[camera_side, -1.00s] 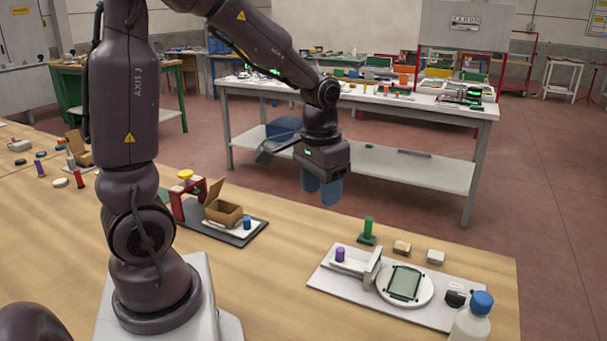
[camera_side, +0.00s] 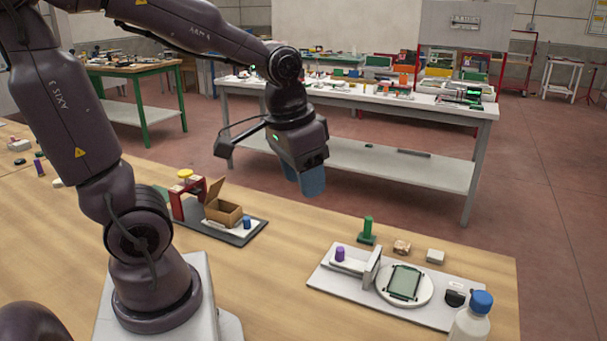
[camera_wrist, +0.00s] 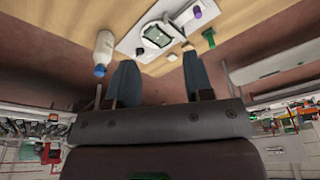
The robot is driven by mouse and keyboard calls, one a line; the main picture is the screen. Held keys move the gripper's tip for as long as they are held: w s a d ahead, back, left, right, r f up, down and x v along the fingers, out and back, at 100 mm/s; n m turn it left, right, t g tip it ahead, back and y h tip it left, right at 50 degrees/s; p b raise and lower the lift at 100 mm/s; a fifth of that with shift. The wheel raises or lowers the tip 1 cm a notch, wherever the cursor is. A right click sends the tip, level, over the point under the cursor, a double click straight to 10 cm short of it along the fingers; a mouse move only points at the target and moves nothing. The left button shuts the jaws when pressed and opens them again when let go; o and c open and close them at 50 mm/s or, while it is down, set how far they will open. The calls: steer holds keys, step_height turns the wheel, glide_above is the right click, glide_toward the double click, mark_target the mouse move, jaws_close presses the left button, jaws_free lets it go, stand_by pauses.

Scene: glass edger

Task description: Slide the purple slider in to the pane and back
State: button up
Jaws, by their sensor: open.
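The purple slider (camera_side: 340,254) stands upright on a white track at the left end of a pale base plate (camera_side: 334,286). An upright grey block (camera_side: 371,266) stands between it and the pane. The pane (camera_side: 405,282) is a dark-framed greenish rectangle on a round white disc (camera_side: 425,289). My gripper (camera_side: 308,180) is open and empty, in the air behind and left of the plate, well above the table. In the wrist view, its blue fingers (camera_wrist: 160,85) are spread apart, and the slider (camera_wrist: 197,12) and pane (camera_wrist: 157,34) show beyond them.
A white bottle with a blue cap (camera_side: 470,318) stands at the plate's front right corner. A green post (camera_side: 367,230) and two small blocks (camera_side: 402,247) stand behind the plate. An open cardboard box (camera_side: 224,210) and red stand (camera_side: 190,200) are to the left. Bare table lies between.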

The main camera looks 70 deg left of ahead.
steer(key=n+g, duration=0.2)
steer(key=n, duration=0.1)
glide_toward(340, 249)
steer(key=f, duration=1)
steer(key=shift+w+a+f, duration=0.15)
steer(key=shift+w+f, duration=0.05)
steer(key=shift+f, duration=0.05)
steer(key=shift+c, duration=0.4)
jaws_close()
